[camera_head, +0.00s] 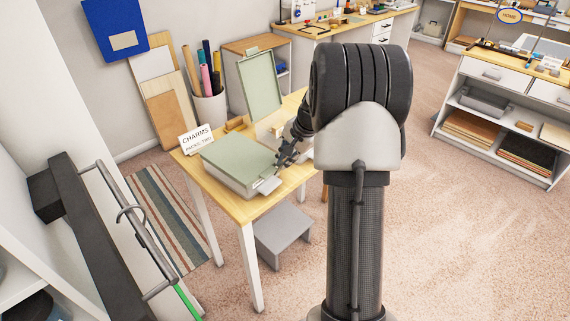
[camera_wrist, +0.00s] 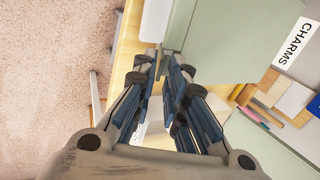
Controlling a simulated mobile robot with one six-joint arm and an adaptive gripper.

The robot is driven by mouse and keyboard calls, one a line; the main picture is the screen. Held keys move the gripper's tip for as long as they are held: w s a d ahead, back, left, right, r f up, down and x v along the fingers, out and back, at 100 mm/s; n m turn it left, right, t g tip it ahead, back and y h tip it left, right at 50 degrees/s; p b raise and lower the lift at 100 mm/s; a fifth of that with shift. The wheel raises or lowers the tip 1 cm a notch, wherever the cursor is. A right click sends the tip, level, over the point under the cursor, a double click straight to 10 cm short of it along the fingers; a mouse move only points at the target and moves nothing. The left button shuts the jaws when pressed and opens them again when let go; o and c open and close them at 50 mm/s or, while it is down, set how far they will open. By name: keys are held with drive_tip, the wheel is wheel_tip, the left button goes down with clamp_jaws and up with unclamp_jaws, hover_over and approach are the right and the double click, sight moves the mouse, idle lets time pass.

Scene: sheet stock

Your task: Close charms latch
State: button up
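A box with a pale green lid (camera_head: 238,162) lies on the wooden table beside the CHARMS sign (camera_head: 195,138). Its lid is down. A small pale latch tab (camera_head: 269,186) sticks out at the box's front right corner. In the wrist view the green lid (camera_wrist: 225,30) fills the top right, and a pale tab (camera_wrist: 156,20) shows at its left edge. My gripper (camera_head: 281,161) is at the right edge of the box, behind the tab. In the wrist view my gripper (camera_wrist: 160,58) points toward this edge, its fingers a narrow gap apart, with nothing seen held. Whether it touches the box cannot be told.
A second box with a raised green lid (camera_head: 260,84) stands behind on the same table (camera_head: 245,208). A bin of rolls (camera_head: 208,105) and leaning boards (camera_head: 165,112) stand behind the table. A grey step stool (camera_head: 284,235) is below. Open carpet lies to the right.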

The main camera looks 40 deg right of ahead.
drive_tip(key=shift+w+f, duration=0.25)
drive_tip(key=shift+f, duration=0.3)
drive_tip(key=shift+c, duration=0.3)
clamp_jaws()
drive_tip(key=shift+a+r, duration=0.1)
